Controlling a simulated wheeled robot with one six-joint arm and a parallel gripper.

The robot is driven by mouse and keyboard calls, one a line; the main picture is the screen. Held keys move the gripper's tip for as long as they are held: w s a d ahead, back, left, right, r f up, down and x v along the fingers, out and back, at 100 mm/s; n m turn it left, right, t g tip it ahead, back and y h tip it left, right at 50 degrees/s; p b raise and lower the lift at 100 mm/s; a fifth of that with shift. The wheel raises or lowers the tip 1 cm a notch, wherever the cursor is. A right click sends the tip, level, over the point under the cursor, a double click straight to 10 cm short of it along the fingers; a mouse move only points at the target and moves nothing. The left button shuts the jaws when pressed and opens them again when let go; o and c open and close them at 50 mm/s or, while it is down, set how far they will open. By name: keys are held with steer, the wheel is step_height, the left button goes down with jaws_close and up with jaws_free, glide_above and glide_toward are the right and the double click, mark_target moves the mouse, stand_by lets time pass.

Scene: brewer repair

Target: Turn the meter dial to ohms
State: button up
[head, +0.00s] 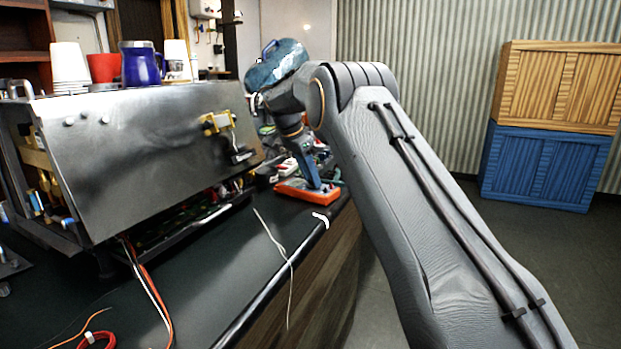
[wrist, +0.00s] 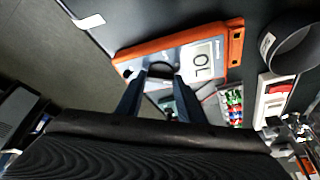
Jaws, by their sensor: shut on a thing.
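The orange-cased meter (head: 298,193) lies flat on the dark counter near its front edge. In the wrist view the meter (wrist: 234,48) shows a pale face, and its lit display (wrist: 203,60) shows large characters that look like OL. The dark round dial (wrist: 160,66) sits beside the display. My gripper (wrist: 160,76) is shut on the dial from above, with one blue finger on each side of it. In the head view my gripper (head: 314,186) reaches down onto the meter. The dial's pointer and markings cannot be made out.
The metal brewer (head: 150,135) stands open on the counter at left, with cups on top. A dark ring-shaped thing (wrist: 293,42), a red-and-white item (wrist: 275,90) and small coloured parts (wrist: 232,104) lie close to the meter. A thin white wire (head: 275,243) crosses the counter edge.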

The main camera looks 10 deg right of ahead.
stand_by(0.3)
steer(key=o, duration=1.1)
steer(key=shift+c, duration=0.2)
steer(key=w+b+v, duration=0.1)
steer(key=v, duration=0.6)
steer(key=shift+s+r, duration=0.4)
steer(key=shift+s, duration=0.15)
steer(key=shift+a, duration=0.2)
